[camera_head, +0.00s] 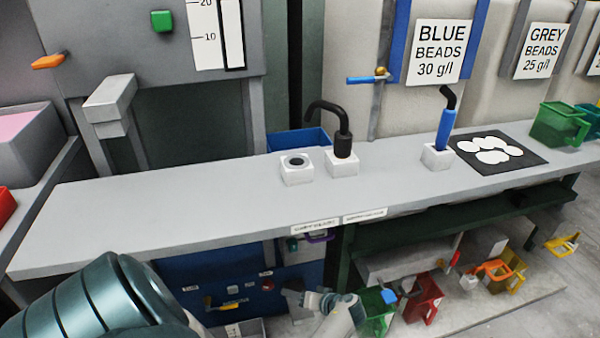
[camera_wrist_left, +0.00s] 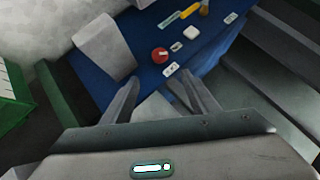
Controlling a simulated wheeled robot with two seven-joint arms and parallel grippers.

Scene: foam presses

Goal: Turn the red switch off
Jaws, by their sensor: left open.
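The red switch (camera_head: 267,284) is a small round red knob on the blue panel (camera_head: 180,275) below the bench. In the left wrist view the red switch (camera_wrist_left: 159,55) sits on the blue panel (camera_wrist_left: 140,80), beyond the fingertips and roughly centred between them. My left gripper (camera_wrist_left: 158,84) is open with nothing between its fingers, apart from the switch in the picture. My right gripper is in neither view. I cannot tell which way the switch is set.
A yellow handle (camera_head: 222,306) is on the panel left of the switch. The bench top (camera_head: 180,205) overhangs the panel. Several coloured jugs, such as a red one (camera_head: 424,298), stand at the lower right.

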